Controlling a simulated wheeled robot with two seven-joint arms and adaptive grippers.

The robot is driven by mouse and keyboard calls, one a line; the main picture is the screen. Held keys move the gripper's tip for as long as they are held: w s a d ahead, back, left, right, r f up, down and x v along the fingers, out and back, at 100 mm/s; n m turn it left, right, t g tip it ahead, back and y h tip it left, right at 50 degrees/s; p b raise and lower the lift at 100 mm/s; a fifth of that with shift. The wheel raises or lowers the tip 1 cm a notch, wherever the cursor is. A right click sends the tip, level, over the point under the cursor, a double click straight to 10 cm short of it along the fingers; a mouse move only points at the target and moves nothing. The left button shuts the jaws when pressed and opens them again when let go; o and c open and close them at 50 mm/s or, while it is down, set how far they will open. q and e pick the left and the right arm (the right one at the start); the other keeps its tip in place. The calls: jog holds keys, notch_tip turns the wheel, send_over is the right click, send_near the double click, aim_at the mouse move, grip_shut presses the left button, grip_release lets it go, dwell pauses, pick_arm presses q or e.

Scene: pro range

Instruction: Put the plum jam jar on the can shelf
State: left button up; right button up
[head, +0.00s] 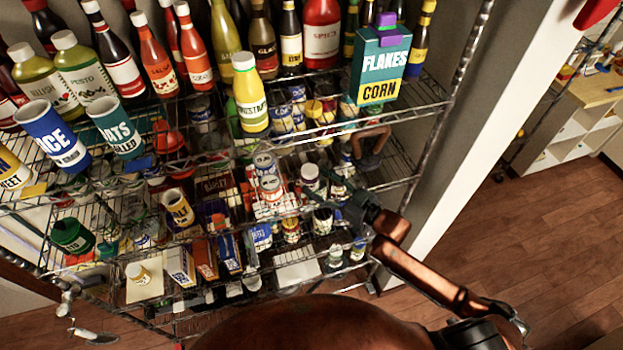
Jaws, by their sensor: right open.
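My right gripper (340,190) is open at the right part of the wire rack, at the front of a middle tier. Its fingers point left into the rack, and nothing shows between them. A small jar with a white lid (310,174) stands just left of the fingers, apart from them as far as I can tell. Another white-lidded jar (323,221) stands below it. I cannot read their labels, so I cannot tell which jar is the plum jam. Several pale cans (268,176) stand left of the gripper on a wire shelf (390,180).
The top tier holds close-packed bottles, a yellow bottle (249,95) and a corn flakes box (379,65). Lower tiers hold a green can (72,235) and small boxes (205,258). A rack post and white wall edge (470,175) stand right; wooden floor (545,230) there is clear.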

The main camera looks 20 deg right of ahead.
jog(key=b+v, duration=0.1)
jog(key=v, duration=0.7)
jog(key=shift+f+b, duration=0.15)
jog(key=shift+b, duration=0.2)
jog(key=shift+s+d, duration=0.3)
jog(key=shift+s, duration=0.1)
